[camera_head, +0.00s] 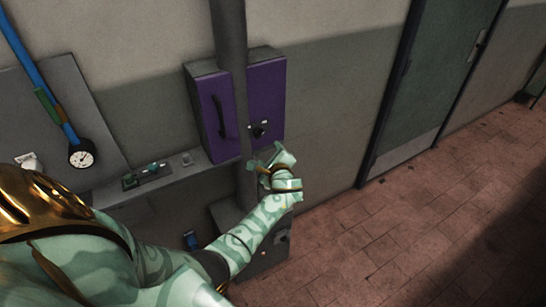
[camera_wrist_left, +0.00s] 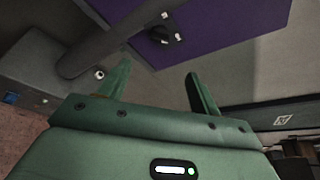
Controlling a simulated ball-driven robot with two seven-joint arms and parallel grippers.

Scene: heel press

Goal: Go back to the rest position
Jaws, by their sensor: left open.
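My left gripper (camera_head: 279,160) is raised in front of the purple-fronted cabinet (camera_head: 266,90) on the wall, just below its dark knob (camera_head: 259,130). In the left wrist view, the two fingers of my left gripper (camera_wrist_left: 158,88) stand apart with nothing between them. The purple panel (camera_wrist_left: 225,25) and the black knob (camera_wrist_left: 160,35) show beyond the fingertips, apart from them. My left forearm hides part of the machine below. My right gripper is not in either view.
A dark vertical pipe (camera_head: 231,60) runs in front of the cabinet. A gauge (camera_head: 82,153) hangs on a blue pipe (camera_head: 38,80) at left, near a ledge with small controls (camera_head: 148,174). A grey-green door (camera_head: 438,75) stands at right. The tiled floor (camera_head: 400,215) is clear there.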

